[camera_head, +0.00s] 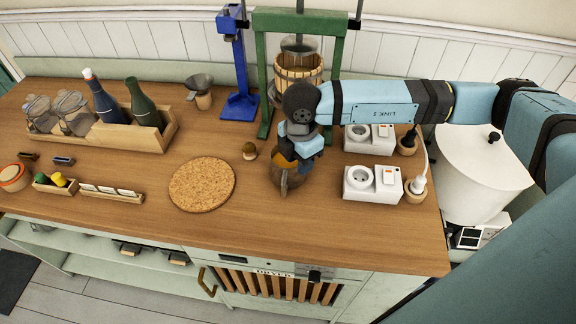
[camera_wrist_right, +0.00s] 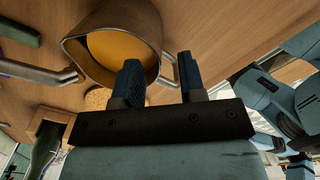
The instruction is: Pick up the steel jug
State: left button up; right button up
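The steel jug (camera_head: 289,183) stands on the wooden counter, right of the cork mat in the head view. Its inside looks orange, and my right gripper (camera_head: 298,155) hides part of its top. In the right wrist view, the jug (camera_wrist_right: 112,14) is close in front of the fingers, its wide rim around an orange-yellow inside. My right gripper (camera_wrist_right: 160,75) is open there, its two dark fingers apart. The left finger overlaps the rim; the right finger is beside the jug. A grey strip, perhaps the handle, shows between them; contact cannot be told. My left gripper is not in view.
A green press frame (camera_head: 337,62) stands behind. White socket boxes (camera_head: 372,184) stand to the right. A wooden bottle rack (camera_head: 150,140) is at left.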

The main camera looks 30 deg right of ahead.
aim_at(297, 185)
notch_tip(297, 185, down, 5)
jog(key=shift+f+p, duration=0.1)
jog(key=shift+p, duration=0.4)
grip_shut()
